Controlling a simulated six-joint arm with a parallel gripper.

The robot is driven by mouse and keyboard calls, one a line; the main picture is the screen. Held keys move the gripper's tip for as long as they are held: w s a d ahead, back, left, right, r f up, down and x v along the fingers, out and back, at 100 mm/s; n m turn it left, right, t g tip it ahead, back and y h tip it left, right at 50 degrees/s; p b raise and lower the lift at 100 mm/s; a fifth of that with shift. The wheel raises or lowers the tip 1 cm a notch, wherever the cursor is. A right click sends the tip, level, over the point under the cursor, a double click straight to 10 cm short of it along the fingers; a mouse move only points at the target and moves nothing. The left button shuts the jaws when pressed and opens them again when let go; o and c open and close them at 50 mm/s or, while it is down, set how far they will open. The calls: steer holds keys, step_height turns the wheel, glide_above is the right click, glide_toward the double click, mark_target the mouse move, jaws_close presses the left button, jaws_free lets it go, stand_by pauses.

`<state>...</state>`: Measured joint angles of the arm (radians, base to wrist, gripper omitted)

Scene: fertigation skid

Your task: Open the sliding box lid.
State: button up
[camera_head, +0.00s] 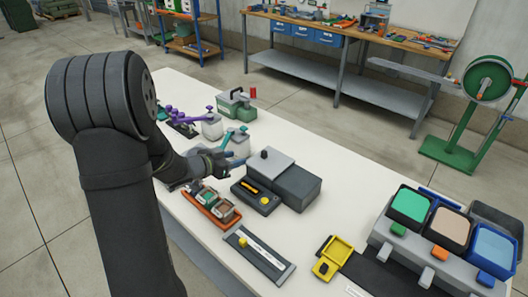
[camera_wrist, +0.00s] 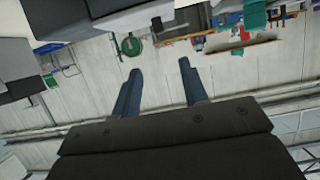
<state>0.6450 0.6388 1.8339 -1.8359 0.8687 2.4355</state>
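The box (camera_head: 299,186) is dark grey and stands on the white table, near the middle of the head view. A light grey lid (camera_head: 257,166) with a black knob (camera_head: 264,153) covers its left part; I cannot tell whether it is slid at all. My gripper (camera_head: 232,158) is just left of the lid and knob, apart from them as far as I can see. In the wrist view, my gripper's two blue fingers (camera_wrist: 158,67) are spread with nothing between them. Grey blocks at the upper left of that view are probably the box, cut by the edge.
A black tray with a yellow handle (camera_head: 256,191) sits in front of the box. A red tray (camera_head: 210,210) holds small jars. Open colored bins (camera_head: 410,204) are at right. The table between is mostly clear.

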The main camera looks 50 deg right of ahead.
mark_target(264, 151)
steer(key=x, duration=1.6)
steer(key=shift+d, duration=0.1)
jaws_close()
